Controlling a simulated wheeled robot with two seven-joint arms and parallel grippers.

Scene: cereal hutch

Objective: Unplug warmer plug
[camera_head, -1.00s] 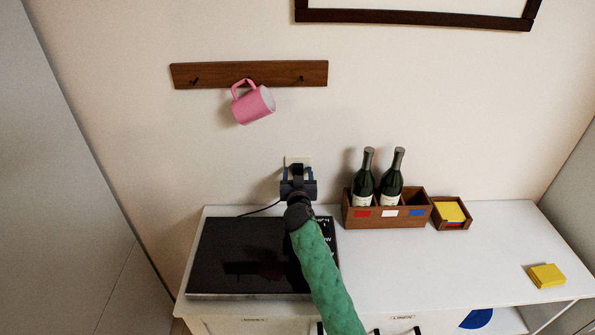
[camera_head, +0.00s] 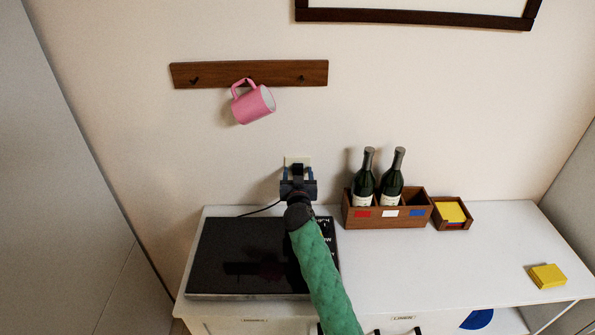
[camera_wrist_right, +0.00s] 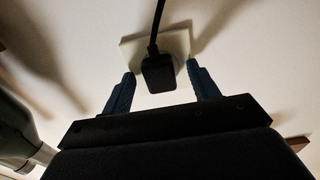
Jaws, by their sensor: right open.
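The black warmer plug (camera_wrist_right: 158,72) sits in the pale wall outlet (camera_wrist_right: 178,42), with its cord (camera_wrist_right: 157,22) running from it. In the head view the outlet (camera_head: 297,160) shows just above the counter, and my gripper hides most of the plug. My right gripper (camera_head: 298,175) is at the outlet. In the right wrist view its two blue fingers (camera_wrist_right: 160,84) are open, one on each side of the plug, with gaps between them and it. The black warmer plate (camera_head: 235,255) lies on the counter's left part. My left gripper is not in view.
A wooden box (camera_head: 388,218) with two bottles stands right of the gripper, beside a small tray (camera_head: 452,225) of yellow items. A pink mug (camera_head: 254,105) hangs from a wall rack (camera_head: 290,73) above. The white counter (camera_head: 440,270) is clear at front right, left of a yellow block (camera_head: 547,276).

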